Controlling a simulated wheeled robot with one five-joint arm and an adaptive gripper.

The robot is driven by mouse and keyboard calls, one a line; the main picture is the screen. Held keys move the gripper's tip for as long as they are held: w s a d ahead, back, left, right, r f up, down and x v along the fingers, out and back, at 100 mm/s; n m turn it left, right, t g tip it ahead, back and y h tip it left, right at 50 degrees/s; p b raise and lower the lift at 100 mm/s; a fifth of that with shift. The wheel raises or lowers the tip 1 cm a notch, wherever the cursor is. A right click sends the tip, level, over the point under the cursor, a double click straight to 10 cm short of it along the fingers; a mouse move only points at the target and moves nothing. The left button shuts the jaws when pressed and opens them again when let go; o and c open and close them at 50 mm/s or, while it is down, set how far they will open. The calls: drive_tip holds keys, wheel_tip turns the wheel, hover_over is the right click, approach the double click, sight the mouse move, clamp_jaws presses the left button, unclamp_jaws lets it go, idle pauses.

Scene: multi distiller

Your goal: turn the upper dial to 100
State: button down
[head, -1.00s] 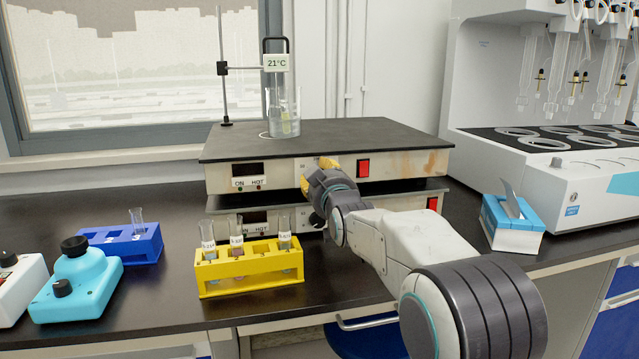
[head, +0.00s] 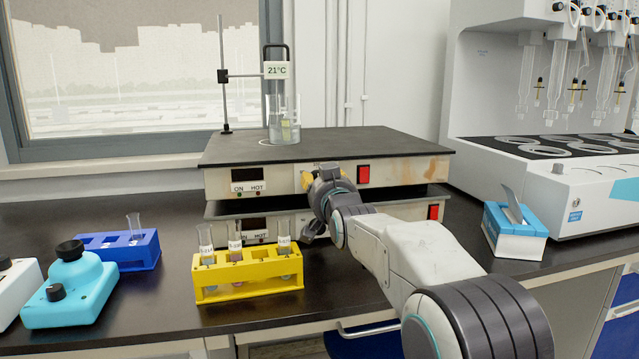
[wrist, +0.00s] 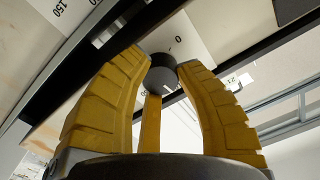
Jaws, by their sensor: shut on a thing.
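The upper dial (wrist: 163,75) is a dark round knob on the front of the upper hot plate (head: 405,172). In the wrist view it sits between the yellow fingertips of my gripper (wrist: 165,72), which is shut on it. A white scale with printed numbers, among them 0 and 150, lies behind the knob; I cannot read the dial's setting. In the head view my gripper (head: 318,180) is at the upper panel, left of the red switch (head: 363,174), and hides the dial.
The lower hot plate (head: 222,227) sits directly beneath. A yellow rack (head: 250,287) with tubes stands in front, left of my arm. A blue rack (head: 140,260) and turquoise device (head: 68,290) are farther left. A tissue box (head: 515,235) stands right. A beaker (head: 284,125) stands on top.

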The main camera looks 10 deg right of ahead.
drive_tip(key=shift+r, duration=0.15)
drive_tip(key=c, duration=0.8)
unclamp_jaws()
drive_tip(key=shift+s, duration=5.95)
